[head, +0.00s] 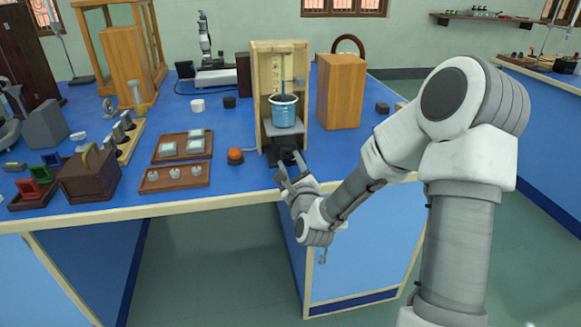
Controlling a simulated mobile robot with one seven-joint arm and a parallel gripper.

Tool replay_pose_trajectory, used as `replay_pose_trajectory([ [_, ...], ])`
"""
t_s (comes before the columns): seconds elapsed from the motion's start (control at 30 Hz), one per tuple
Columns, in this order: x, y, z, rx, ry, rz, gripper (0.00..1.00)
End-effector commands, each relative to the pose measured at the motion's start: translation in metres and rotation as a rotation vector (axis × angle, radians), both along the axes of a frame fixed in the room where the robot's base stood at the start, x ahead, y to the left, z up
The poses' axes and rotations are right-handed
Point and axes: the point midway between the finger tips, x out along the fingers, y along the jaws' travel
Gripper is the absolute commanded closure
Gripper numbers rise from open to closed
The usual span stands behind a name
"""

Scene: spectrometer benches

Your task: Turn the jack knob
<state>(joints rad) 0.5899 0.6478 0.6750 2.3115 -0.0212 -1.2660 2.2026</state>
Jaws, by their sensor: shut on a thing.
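A small lab jack (283,150) with a grey top plate stands at the foot of a pale wooden upright stand (262,85) near the bench's front edge. A blue beaker (283,110) stands on the jack's plate, with a thin blue rod upright in it. My gripper (291,168) is at the front of the jack, its two fingers reaching up from the bench edge. It is shut on the jack knob, which is dark, small and mostly hidden between the fingers.
Wooden trays (174,189) with small pieces lie further left. A wooden block (340,92) stands close on the right.

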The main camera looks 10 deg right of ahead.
Motion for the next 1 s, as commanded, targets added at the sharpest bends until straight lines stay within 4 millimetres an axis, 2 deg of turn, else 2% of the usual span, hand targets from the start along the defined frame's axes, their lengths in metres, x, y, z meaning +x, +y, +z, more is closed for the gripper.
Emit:
replay_pose_trajectory([
  [0.4,0.0003,-0.0002,-0.0001,-0.193,-0.001,0.0,1.0],
  [0.97,0.0003,-0.0003,0.0003,-0.22,-0.001,-0.001,1.0],
  [1.0,0.0003,-0.0003,0.0003,-0.22,-0.001,-0.001,0.51],
])
